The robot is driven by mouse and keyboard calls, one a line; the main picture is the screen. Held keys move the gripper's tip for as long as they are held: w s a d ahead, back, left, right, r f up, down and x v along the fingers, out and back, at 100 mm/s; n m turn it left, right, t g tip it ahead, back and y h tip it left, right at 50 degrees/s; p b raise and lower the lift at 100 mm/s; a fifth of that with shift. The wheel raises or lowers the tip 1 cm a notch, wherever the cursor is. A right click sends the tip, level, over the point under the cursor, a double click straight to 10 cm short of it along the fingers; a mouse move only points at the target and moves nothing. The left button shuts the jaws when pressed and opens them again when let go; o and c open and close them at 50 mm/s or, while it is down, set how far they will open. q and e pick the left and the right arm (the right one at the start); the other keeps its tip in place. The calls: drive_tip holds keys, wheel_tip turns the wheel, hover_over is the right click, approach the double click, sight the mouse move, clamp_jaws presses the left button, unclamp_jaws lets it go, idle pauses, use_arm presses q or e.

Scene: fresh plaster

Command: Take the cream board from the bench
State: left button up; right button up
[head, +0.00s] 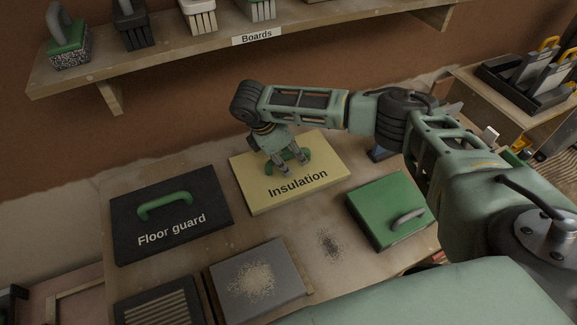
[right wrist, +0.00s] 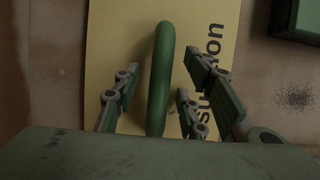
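The cream board (head: 316,193), marked "Insulation", lies flat on the bench (head: 205,258) and has a green handle (right wrist: 160,75). It also shows in the right wrist view (right wrist: 115,30). My right gripper (head: 289,167) is right over the handle. In the right wrist view its fingers (right wrist: 165,95) are spread, with one on the left of the handle and two on the right, and gaps show between them and the handle. In the head view the gripper hides part of the handle. My left gripper is not in view.
A black "Floor guard" board (head: 195,208) with a green handle lies left of the cream board. A green block (head: 372,208) with a grey handle lies on the right. A grey board (head: 285,262) with grit is in front. A shelf (head: 185,57) with brushes runs behind.

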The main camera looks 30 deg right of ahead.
drive_tip(key=shift+f, duration=0.1)
idle(0.4)
clamp_jaws()
idle(0.5)
